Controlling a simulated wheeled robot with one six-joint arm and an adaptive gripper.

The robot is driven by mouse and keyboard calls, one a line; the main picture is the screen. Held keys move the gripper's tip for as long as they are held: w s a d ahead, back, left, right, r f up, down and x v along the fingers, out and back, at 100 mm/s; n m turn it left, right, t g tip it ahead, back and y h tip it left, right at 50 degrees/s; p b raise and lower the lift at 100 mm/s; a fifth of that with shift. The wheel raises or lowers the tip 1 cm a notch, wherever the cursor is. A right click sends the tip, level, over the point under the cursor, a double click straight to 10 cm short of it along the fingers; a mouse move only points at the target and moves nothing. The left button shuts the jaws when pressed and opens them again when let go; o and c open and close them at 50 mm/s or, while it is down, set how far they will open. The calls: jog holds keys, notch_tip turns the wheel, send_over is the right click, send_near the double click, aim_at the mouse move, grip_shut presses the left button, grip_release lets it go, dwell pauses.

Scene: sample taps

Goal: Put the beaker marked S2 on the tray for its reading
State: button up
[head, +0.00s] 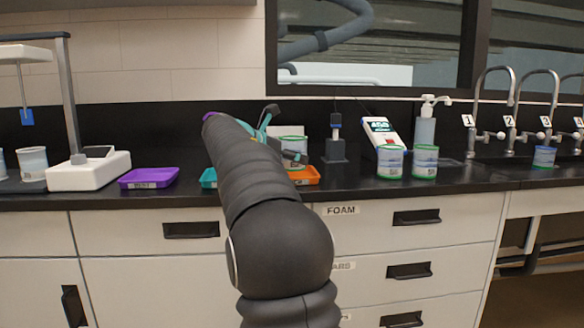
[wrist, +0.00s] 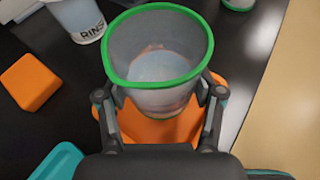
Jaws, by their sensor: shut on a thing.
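My gripper (wrist: 158,103) is shut on a clear beaker (wrist: 155,55) with a green rim, one finger on each side. The beaker is upright or nearly so, with some pale liquid inside. No S2 mark can be read on it. It also shows in the head view (head: 293,147), partly behind my arm. An orange tray (wrist: 135,128) lies directly under the beaker; its edge shows in the head view (head: 309,176). I cannot tell whether the beaker's base touches the tray. A teal tray (head: 208,178) and a purple tray (head: 148,178) lie to the left.
A beaker marked RINSE (wrist: 78,20) and an orange block (wrist: 30,82) are near the held beaker. Two green-rimmed beakers (head: 390,162) (head: 425,162), a meter (head: 380,132) and a pump bottle (head: 425,128) stand right.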

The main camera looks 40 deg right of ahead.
jog(key=shift+f, duration=0.95)
jog(key=shift+f, duration=0.15)
jog(key=o, duration=1.2)
jog(key=shift+a+r, duration=0.25)
jog(key=shift+a, duration=0.05)
jog(key=v, duration=1.1)
jog(key=shift+s+a+r+p, duration=0.1)
jog(key=shift+a+r+p, duration=0.05)
jog(key=shift+p, duration=0.2)
